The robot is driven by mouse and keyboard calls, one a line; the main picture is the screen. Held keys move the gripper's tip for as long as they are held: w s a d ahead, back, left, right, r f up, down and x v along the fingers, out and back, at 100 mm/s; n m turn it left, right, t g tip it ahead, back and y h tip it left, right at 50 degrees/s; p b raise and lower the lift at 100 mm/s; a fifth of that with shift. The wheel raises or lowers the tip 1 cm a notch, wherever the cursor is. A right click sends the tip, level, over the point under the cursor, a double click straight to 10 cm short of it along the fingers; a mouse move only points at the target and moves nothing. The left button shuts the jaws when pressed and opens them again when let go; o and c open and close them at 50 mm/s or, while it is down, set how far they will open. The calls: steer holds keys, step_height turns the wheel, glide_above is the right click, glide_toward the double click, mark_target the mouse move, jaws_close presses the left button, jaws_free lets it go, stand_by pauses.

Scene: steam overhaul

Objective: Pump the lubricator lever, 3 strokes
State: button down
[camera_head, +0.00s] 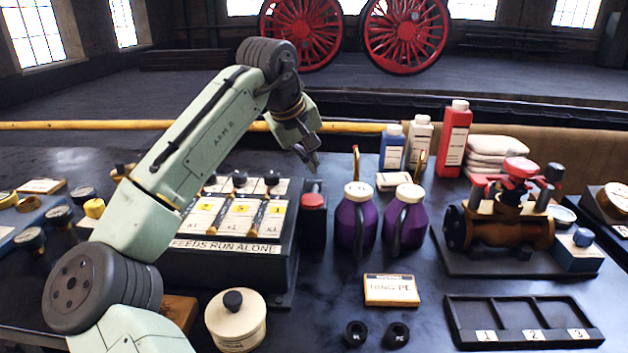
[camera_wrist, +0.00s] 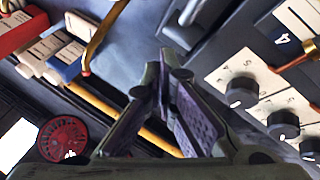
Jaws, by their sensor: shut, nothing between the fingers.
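The lubricator (camera_head: 285,260) is a dark box with the label FEEDS RUN ALONE, numbered plates and black knobs on top. Its plates and knobs also show at the right of the wrist view (camera_wrist: 215,45). A red-topped dark part (camera_head: 313,201) stands at its right end; I cannot tell whether this is the lever. A grey bar (camera_wrist: 190,14) sits beside the box in the wrist view, possibly the lever. My gripper (camera_head: 314,165) is shut and empty above the red-topped part. Its fingertips (camera_wrist: 166,65) point toward the grey bar, with no clear contact.
Two purple oil cans (camera_head: 355,222) (camera_head: 404,222) with upright spouts stand just right of my gripper. Blue, white and red bottles (camera_head: 454,140) stand behind them. A brown pump-like machine (camera_head: 500,228) and a black tray (camera_head: 460,325) are at the right. A cream pot (camera_head: 235,325) stands in front.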

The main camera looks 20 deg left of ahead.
steer(key=shift+f, duration=0.1)
steer(key=shift+s+f, duration=0.1)
steer(key=shift+f, duration=0.2)
steer(key=shift+s+d+f+b, duration=0.1)
steer(key=shift+s+f+b, duration=0.25)
steer(key=shift+f+b, duration=0.4)
stand_by(0.5)
steer(key=shift+s+d+f, duration=0.1)
steer(key=shift+d+f, duration=0.1)
steer(key=shift+f, duration=0.3)
steer(key=shift+s+a+f+b, duration=0.1)
steer(key=shift+f+b, duration=0.1)
steer(key=shift+b, duration=0.25)
stand_by(0.6)
steer(key=shift+r, duration=0.1)
steer(key=shift+w+a+r+p, duration=0.15)
steer(key=shift+w+r+p, duration=0.2)
steer(key=shift+r+p, duration=0.4)
steer(key=shift+w+a+r+p, duration=0.15)
steer(key=shift+w+r+p, duration=0.15)
steer(key=shift+r+p, duration=0.45)
steer(key=shift+f, duration=0.1)
